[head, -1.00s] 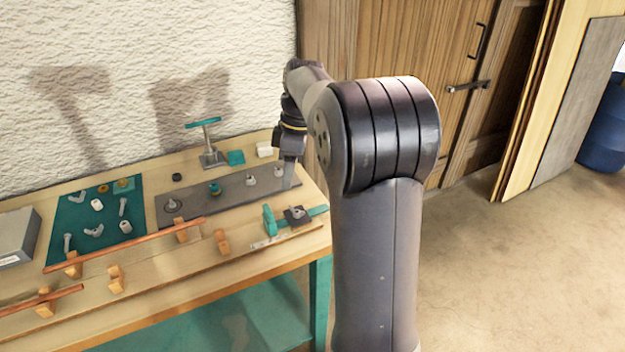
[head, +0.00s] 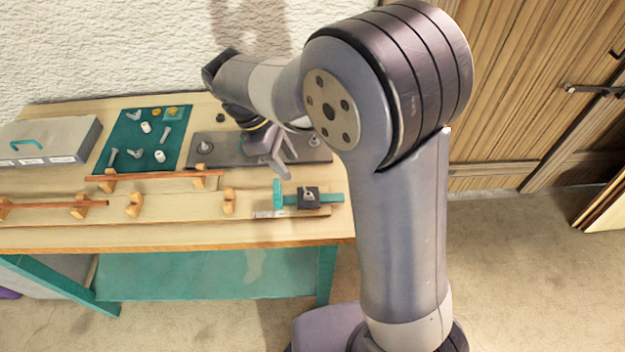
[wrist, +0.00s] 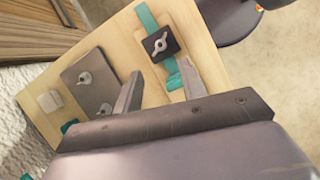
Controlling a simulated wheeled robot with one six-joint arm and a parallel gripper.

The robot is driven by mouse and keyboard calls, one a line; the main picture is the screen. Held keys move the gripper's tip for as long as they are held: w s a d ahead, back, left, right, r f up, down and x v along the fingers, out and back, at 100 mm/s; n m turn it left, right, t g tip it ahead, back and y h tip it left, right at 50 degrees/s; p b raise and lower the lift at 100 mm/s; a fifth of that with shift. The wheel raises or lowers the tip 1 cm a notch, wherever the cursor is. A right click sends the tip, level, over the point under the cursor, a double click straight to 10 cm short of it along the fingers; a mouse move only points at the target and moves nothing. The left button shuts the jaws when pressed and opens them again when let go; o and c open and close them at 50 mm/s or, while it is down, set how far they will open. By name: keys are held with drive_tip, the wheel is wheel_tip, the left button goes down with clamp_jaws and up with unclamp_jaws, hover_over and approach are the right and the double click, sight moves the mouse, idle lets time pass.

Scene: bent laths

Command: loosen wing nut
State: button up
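A wing nut (head: 309,194) sits on a dark square block (head: 302,205) on a teal clamp-like bar (head: 333,198) near the table's front right. In the wrist view the silvery wing nut (wrist: 160,44) shows on its dark block (wrist: 169,56), beyond the fingertips. A second winged piece (wrist: 85,77) stands on the grey plate (wrist: 72,70). My gripper (head: 283,163) is above the table, behind and left of the clamp, apart from the wing nut. In the wrist view my gripper (wrist: 162,75) has its two fingers spread with nothing between them.
The grey plate (head: 232,161) with fittings lies behind, partly hidden by my arm. A teal mat (head: 133,155) holds loose hardware. Wooden laths (head: 150,175) rest on small blocks along the front. A grey case (head: 75,130) is at left. The wall is close behind.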

sight(308, 194)
drive_tip(key=x, duration=0.9)
drive_tip(key=shift+d+f, duration=0.1)
drive_tip(key=shift+f, duration=0.25)
clamp_jaws()
